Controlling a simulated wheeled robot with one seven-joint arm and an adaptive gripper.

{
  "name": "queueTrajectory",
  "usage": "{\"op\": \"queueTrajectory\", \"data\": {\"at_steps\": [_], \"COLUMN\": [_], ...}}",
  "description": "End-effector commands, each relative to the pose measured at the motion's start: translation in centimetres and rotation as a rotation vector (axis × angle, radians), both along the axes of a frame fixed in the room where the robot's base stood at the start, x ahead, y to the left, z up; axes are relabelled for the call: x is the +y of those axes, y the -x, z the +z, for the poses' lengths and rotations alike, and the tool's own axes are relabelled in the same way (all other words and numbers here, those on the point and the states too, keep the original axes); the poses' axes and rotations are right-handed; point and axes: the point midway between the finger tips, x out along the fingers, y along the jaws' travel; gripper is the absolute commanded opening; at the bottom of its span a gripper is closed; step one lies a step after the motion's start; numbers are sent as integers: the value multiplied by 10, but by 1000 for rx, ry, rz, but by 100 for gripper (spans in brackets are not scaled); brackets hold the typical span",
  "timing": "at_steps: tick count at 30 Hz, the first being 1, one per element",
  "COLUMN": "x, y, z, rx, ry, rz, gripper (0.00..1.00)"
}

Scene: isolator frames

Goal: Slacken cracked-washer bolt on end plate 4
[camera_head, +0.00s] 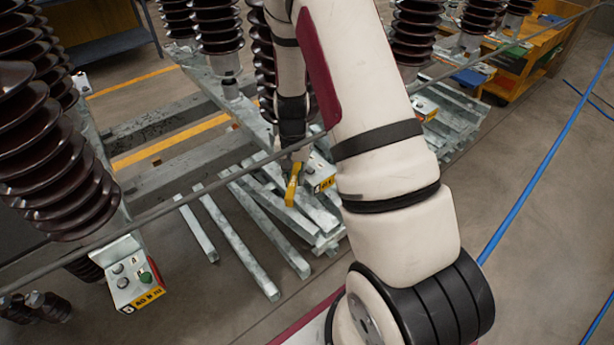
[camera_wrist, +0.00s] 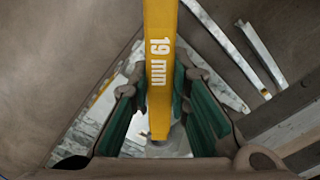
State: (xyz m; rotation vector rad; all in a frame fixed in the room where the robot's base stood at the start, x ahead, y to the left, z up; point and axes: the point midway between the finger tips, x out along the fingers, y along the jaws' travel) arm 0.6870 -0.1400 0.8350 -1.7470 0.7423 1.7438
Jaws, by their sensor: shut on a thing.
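My gripper (camera_head: 292,160) is shut on a yellow wrench (camera_head: 292,188), which hangs down from it near the middle of the head view. In the wrist view the wrench (camera_wrist: 159,70) is marked "19 mm" and lies between the green-padded fingers (camera_wrist: 160,118). An end plate (camera_head: 320,172) with a yellow label stands just right of the wrench, partly behind my arm. Another end plate (camera_head: 135,272), with bolt heads and a green spot, is at the lower left. I cannot read the plate numbers or pick out the cracked washer. Whether the wrench touches a bolt is unclear.
Brown ribbed insulators (camera_head: 50,150) stand at the left and along the back. Loose galvanized bars (camera_head: 235,240) lie on the floor below the gripper. A thin grey rod (camera_head: 215,190) crosses the view. A yellow cart (camera_head: 520,65) stands back right; floor at right is mostly clear.

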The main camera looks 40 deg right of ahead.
Motion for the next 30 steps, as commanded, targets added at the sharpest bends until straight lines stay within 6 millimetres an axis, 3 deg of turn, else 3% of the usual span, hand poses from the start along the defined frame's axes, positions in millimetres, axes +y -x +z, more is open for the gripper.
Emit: {"op": "queueTrajectory", "data": {"at_steps": [3, 11, 23, 30], "x": [10, 14, 27, 30], "y": [-15, -22, -62, -71], "z": [-2, 3, 33, 38], "rx": [-3, -2, -3, -2], "ry": [2, 0, -1, 1], "rz": [-134, -243, -621, -729], "gripper": [0, 0, 0, 0]}}
